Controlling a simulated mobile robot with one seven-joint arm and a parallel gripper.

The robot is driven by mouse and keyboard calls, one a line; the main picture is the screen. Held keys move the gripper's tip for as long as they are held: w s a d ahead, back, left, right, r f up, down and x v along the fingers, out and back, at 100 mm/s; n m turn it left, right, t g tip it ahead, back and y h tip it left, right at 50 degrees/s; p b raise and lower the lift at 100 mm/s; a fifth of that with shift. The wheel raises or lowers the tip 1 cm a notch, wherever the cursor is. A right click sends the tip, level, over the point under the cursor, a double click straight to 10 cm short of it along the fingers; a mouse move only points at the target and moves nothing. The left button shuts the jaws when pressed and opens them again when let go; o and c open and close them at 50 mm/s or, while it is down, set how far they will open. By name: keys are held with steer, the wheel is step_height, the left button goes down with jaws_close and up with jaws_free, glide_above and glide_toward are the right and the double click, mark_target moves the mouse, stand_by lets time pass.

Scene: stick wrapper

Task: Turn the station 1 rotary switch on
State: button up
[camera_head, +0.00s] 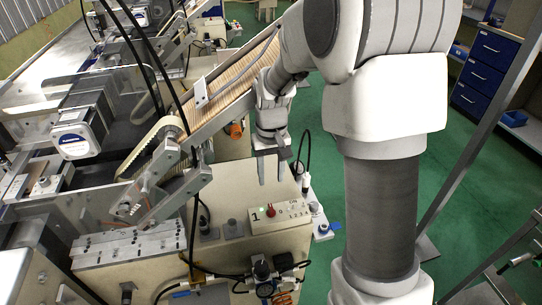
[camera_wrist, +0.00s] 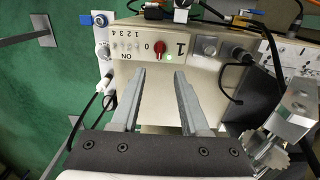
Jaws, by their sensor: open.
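The red rotary switch (camera_head: 270,211) is on the top panel of the station box (camera_head: 280,245), beside a large printed "1" (camera_head: 255,215). My gripper (camera_head: 271,182) hangs above the panel, fingers pointing down, open and empty, apart from the switch. In the wrist view the same red switch (camera_wrist: 160,46) shows upside down, beyond and between the open fingertips (camera_wrist: 159,72). Its handle looks roughly upright in that picture, with a printed "0" beside it. A small green light (camera_wrist: 170,57) glows next to the switch. The exact switch setting is hard to tell.
A slanted conveyor of sticks (camera_head: 235,85) and metal machinery (camera_head: 150,195) stand left of my gripper. Black cables (camera_head: 193,235) hang in front of the machinery. Small knobs with numbers (camera_wrist: 124,46) sit on the same panel.

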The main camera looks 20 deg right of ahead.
step_height(320, 180, up, 5)
steer(key=shift+r, duration=0.15)
stand_by(0.5)
steer(key=s+r+t+p, duration=0.1)
steer(key=s+r+t, duration=0.1)
steer(key=s+r, duration=0.4)
steer(key=s+r+t+p, duration=0.1)
steer(key=s+r+t, duration=0.2)
steer(key=s+r, duration=0.4)
steer(key=s, duration=0.7)
steer(key=shift+s+t, duration=0.2)
steer(key=shift+t, duration=0.1)
steer(key=shift+d, duration=0.1)
